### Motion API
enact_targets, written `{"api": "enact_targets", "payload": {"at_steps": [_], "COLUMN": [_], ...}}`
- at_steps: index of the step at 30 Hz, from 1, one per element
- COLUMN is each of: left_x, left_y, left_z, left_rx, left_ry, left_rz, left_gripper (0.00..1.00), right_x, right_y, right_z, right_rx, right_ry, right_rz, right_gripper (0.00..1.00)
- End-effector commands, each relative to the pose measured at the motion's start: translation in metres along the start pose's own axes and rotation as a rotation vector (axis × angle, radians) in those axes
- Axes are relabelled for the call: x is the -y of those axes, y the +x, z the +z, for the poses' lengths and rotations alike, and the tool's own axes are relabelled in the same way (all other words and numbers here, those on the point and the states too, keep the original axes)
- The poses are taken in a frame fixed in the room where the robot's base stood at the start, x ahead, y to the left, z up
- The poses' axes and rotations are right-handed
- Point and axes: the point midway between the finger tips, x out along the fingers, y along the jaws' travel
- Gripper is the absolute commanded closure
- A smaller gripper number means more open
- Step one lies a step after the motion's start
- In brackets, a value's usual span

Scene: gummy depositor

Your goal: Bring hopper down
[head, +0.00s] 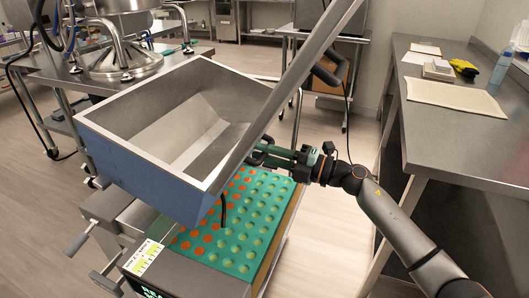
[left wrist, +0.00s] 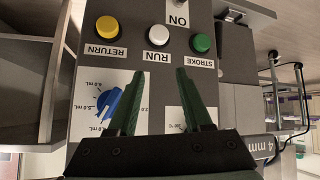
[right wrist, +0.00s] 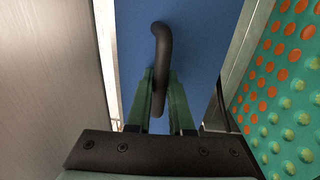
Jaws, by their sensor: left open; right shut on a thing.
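The hopper (head: 140,166) is a large open-topped metal box with blue outer sides and a sloped, empty-looking interior. It stands above the depositor's teal mold tray (head: 240,262). My right gripper (head: 268,153) is at the hopper's right side. In the right wrist view, my right gripper (right wrist: 161,85) is shut on a black curved handle (right wrist: 161,40) in front of the blue hopper wall (right wrist: 205,45). My left gripper (left wrist: 160,82) is open and empty in front of the depositor's control panel (left wrist: 140,55). The left gripper is not visible in the head view.
The panel has yellow (left wrist: 106,30), white (left wrist: 158,36) and green (left wrist: 200,43) buttons and a blue knob (left wrist: 104,104). A long metal strip (head: 285,85) slants up past the hopper's right side. The tray has orange and green pockets. A steel table (head: 455,135) stands at right.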

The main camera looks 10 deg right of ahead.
Motion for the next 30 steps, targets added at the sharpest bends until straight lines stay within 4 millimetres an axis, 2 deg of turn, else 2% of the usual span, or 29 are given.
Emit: {"api": "enact_targets", "payload": {"at_steps": [9,12,16,22,30], "left_x": [-0.001,-0.002,0.004,0.017,0.018], "left_y": [-0.009,-0.019,-0.029,-0.04,-0.043], "left_z": [-0.011,-0.024,-0.034,-0.025,-0.014], "left_rx": [-0.002,-0.008,-0.022,-0.005,0.007], "left_ry": [-0.001,-0.001,-0.002,-0.011,-0.019], "left_rz": [0.0,-0.003,-0.021,-0.054,-0.059], "left_gripper": [0.5,0.5,0.5,0.5,0.5], "right_x": [-0.009,-0.02,-0.024,-0.026,-0.025], "right_y": [0.006,0.011,0.017,0.027,0.032], "right_z": [0.0,0.0,0.0,-0.001,-0.001], "right_rx": [0.001,0.001,0.001,0.001,0.0], "right_ry": [0.0,0.0,0.0,0.0,-0.001], "right_rz": [-0.005,-0.022,-0.058,-0.087,-0.086], "right_gripper": [1.0,1.0,1.0,1.0,1.0]}}
